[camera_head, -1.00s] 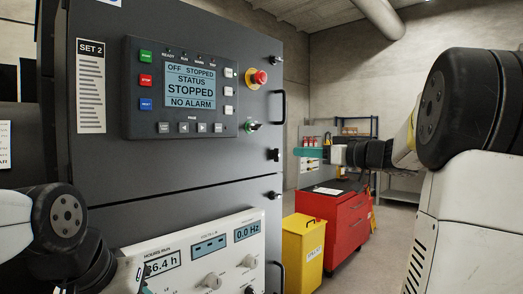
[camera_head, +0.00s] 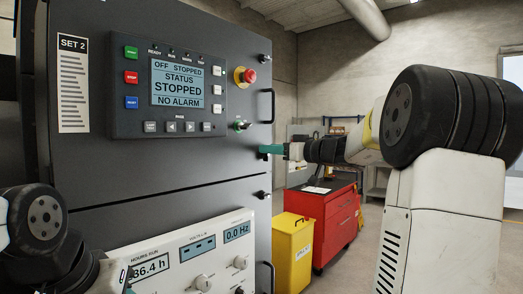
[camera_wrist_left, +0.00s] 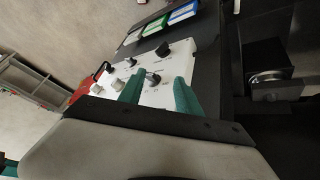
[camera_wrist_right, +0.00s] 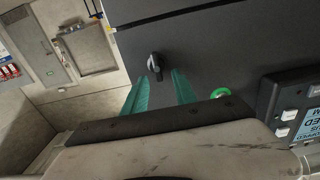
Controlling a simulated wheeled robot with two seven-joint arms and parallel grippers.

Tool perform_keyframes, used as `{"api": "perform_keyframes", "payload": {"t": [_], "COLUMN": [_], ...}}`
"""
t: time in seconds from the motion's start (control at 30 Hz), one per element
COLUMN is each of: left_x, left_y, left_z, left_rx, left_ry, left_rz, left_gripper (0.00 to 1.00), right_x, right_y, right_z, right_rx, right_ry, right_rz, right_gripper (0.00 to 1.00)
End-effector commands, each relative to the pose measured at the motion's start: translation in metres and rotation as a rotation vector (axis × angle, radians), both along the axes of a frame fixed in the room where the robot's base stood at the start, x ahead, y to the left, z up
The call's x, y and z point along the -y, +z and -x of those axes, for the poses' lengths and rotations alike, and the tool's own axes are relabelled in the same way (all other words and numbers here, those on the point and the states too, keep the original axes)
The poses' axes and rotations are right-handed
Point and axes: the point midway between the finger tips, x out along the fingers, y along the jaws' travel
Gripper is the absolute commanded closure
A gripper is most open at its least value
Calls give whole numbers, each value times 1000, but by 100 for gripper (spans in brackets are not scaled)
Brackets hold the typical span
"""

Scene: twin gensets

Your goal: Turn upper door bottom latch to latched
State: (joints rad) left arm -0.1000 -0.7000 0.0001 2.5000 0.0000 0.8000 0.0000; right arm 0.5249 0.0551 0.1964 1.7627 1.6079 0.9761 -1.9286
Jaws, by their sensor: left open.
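The upper door (camera_head: 180,165) is the dark panel carrying the display. Its bottom latch (camera_wrist_right: 154,64) shows in the right wrist view as a small dark knob with a grey lever, lying roughly along the picture's vertical. My right gripper (camera_wrist_right: 155,84) is open. Its green fingers point at the latch, one tip on each side just short of it; contact cannot be told. In the head view the right gripper (camera_head: 268,150) is side-on at the door's right edge and largely covers the latch. My left gripper (camera_wrist_left: 160,88) is open in front of a white knob panel (camera_wrist_left: 132,88).
A key switch (camera_head: 241,124) and a red emergency stop (camera_head: 250,76) sit above the latch. A door handle (camera_head: 268,106) stands out at the right edge. Another latch (camera_head: 263,195) lies below. A yellow bin (camera_head: 291,254) and red cabinet (camera_head: 328,224) stand right of the genset.

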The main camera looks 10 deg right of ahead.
Motion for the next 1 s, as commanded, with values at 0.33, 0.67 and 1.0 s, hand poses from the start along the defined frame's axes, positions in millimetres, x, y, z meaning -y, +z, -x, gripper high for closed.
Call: {"api": "perform_keyframes", "payload": {"t": [0.33, 0.67, 1.0], "left_x": [0, 0, 0], "left_y": [0, 0, 0], "left_z": [0, 0, 0], "left_rx": [0, 0, 0], "left_ry": [0, 0, 0], "left_rz": [0, 0, 0], "left_gripper": [59, 59, 59], "right_x": [0, 0, 2], "right_y": [-1, -3, -6], "right_z": [0, 0, -3], "right_rx": [-1, -21, -145], "right_ry": [0, 2, 3], "right_rz": [0, -18, -170], "right_gripper": [100, 100, 100]}}
